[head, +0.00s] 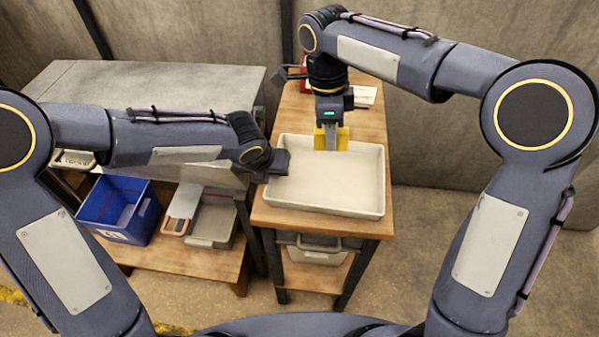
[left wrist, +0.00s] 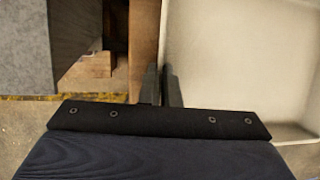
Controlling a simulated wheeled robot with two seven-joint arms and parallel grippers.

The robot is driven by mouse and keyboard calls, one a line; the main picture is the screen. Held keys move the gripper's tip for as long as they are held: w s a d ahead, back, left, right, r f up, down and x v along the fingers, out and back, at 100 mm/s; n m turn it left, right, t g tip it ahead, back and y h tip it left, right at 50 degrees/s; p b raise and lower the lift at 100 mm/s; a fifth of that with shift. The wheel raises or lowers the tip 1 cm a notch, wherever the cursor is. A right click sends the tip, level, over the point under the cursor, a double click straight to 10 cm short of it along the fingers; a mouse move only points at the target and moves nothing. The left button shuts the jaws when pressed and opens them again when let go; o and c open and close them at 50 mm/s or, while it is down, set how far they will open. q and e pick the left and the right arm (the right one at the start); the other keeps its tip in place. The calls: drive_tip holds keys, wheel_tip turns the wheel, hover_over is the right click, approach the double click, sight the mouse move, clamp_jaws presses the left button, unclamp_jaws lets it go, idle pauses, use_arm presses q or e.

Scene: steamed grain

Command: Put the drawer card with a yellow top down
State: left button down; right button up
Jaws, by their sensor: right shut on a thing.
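My right gripper (head: 331,140) points down at the back part of the pale tray (head: 325,211) on the wooden table. It is shut on the drawer card (head: 344,138), whose yellow top shows on both sides of the grey finger. The card's lower part is hidden, and I cannot tell whether it touches the tray. My left gripper (head: 280,163) is by the tray's left edge.
A white paper (head: 365,95) lies on the table (head: 376,120) behind the tray. A grey bin (head: 318,253) is on the shelf below. At left are a grey cabinet (head: 150,85), a blue crate (head: 118,208) and grey containers (head: 212,222) on a low wooden shelf.

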drive_tip(key=shift+s+f+m+t, duration=0.1)
drive_tip(key=shift+f+m+t, duration=0.3)
drive_tip(key=shift+f, duration=0.1)
hover_over(327, 179)
drive_tip(key=shift+m, duration=0.3)
wheel_tip(327, 179, down, 5)
drive_tip(key=shift+a+r, duration=0.1)
drive_tip(key=shift+a, duration=0.05)
drive_tip(key=shift+f, duration=2.8)
drive_tip(key=shift+f, duration=0.15)
drive_tip(key=o, duration=1)
